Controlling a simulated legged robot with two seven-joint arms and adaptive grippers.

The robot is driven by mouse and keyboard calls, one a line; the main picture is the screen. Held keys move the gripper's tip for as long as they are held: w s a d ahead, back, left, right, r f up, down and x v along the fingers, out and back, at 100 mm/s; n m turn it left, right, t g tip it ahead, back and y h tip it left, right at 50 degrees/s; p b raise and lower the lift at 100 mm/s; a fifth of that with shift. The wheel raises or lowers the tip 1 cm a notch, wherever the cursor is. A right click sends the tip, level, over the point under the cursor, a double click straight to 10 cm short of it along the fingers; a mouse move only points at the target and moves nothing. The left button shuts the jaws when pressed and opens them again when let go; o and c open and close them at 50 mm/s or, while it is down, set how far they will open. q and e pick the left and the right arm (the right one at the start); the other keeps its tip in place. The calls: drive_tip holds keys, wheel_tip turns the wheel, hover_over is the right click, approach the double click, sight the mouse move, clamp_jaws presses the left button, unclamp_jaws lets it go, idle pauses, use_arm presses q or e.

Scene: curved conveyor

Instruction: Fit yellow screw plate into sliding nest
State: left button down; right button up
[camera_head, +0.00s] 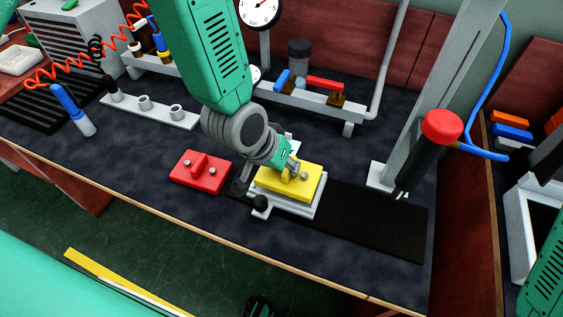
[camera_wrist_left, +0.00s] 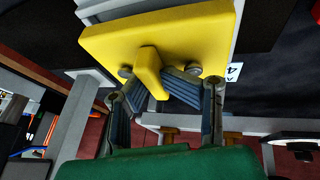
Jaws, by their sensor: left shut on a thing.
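The yellow screw plate (camera_head: 306,186) lies level over the pale sliding nest (camera_head: 292,208), roughly lined up with it. I cannot tell whether it is fully seated. My left gripper (camera_head: 290,171) comes down from above and is shut on the plate's raised middle grip. In the left wrist view the yellow plate (camera_wrist_left: 195,35) fills the top. The left fingers (camera_wrist_left: 158,88) stand on both sides of its grip, between two round screw heads. A grey edge of the nest (camera_wrist_left: 100,8) shows behind the plate. The right gripper is not in view.
A red plate (camera_head: 200,170) with a similar grip lies left of the nest. A black strip (camera_head: 375,222) runs right from the nest. A post with a red-capped cylinder (camera_head: 441,126) stands at the right. A low rack (camera_head: 310,103) stands behind.

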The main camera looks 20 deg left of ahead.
use_arm(q)
drive_tip(key=shift+d, duration=0.35)
drive_tip(key=shift+a+f, duration=0.15)
drive_tip(key=shift+a, duration=0.25)
drive_tip(key=shift+a+f, duration=0.15)
drive_tip(key=shift+f, duration=0.1)
drive_tip(key=shift+d+f+b, duration=0.35)
drive_tip(key=shift+d+b, duration=0.05)
drive_tip(key=shift+b, duration=0.1)
drive_tip(key=shift+a+f, duration=0.1)
drive_tip(key=shift+f, duration=0.25)
drive_tip(key=c, duration=1.1)
unclamp_jaws()
drive_tip(key=shift+a, duration=0.1)
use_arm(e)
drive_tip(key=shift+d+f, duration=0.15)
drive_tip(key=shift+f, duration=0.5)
